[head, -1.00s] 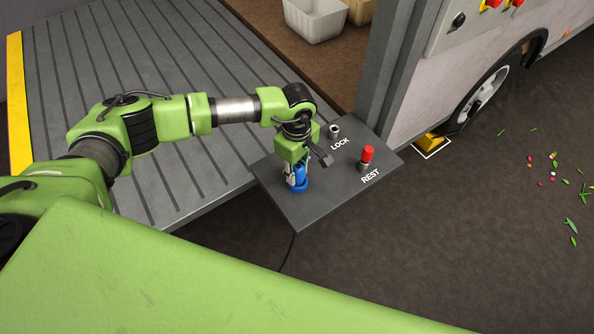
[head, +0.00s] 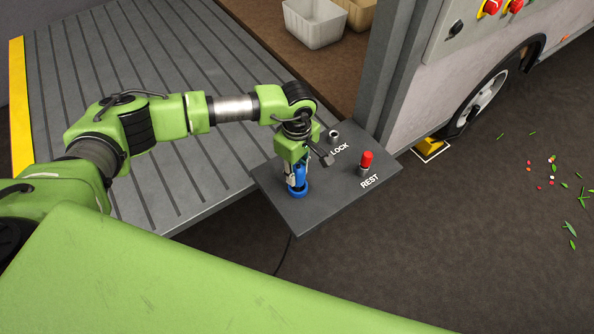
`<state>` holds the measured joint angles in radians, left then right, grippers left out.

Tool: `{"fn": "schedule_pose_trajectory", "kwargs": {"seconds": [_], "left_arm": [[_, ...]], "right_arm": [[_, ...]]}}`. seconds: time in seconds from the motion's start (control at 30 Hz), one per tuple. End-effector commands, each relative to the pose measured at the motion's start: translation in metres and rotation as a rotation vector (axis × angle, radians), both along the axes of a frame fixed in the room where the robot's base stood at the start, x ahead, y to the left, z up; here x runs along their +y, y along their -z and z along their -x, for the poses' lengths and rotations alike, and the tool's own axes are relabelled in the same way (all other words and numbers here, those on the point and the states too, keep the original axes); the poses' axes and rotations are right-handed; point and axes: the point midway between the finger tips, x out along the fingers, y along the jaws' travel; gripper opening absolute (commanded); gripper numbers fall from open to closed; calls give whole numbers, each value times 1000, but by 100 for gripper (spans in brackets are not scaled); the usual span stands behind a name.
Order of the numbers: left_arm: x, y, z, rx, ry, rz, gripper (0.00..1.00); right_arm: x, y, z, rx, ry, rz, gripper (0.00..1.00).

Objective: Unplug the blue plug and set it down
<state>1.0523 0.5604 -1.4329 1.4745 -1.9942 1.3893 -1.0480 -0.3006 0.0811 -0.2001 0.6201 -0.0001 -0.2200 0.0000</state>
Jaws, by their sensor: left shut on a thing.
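The blue plug (head: 299,191) stands upright at the left part of a dark grey panel (head: 320,212). Its wide blue base is at the panel's surface; I cannot tell how deep it sits. My left gripper (head: 297,182) points down from above and is shut on the blue plug, its fingers partly hiding it. A red plug (head: 366,160) stands in the socket marked REST. The socket marked LOCK (head: 334,135) is empty. My right gripper is not in view.
A grey ribbed ramp (head: 190,150) lies behind and left of the panel. A grey post (head: 385,80) rises behind it. A white crate (head: 313,25) stands on the brown floor at the back. A wheeled vehicle with a yellow wheel chock (head: 431,145) is at the right.

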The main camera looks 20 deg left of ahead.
Motion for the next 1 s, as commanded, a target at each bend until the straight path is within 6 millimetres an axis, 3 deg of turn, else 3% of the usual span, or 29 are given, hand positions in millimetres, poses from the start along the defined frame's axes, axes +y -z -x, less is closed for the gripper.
{"fn": "schedule_pose_trajectory", "kwargs": {"seconds": [0.5, 0.87, 1.0], "left_arm": [[0, -33, -1, -2, 0, 1, 0], [0, -36, 0, -1, 1, 0, 0], [-1, -52, 5, -5, 75, 2, 0]], "right_arm": [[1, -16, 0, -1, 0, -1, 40], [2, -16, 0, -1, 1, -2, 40], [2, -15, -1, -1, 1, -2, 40]]}}
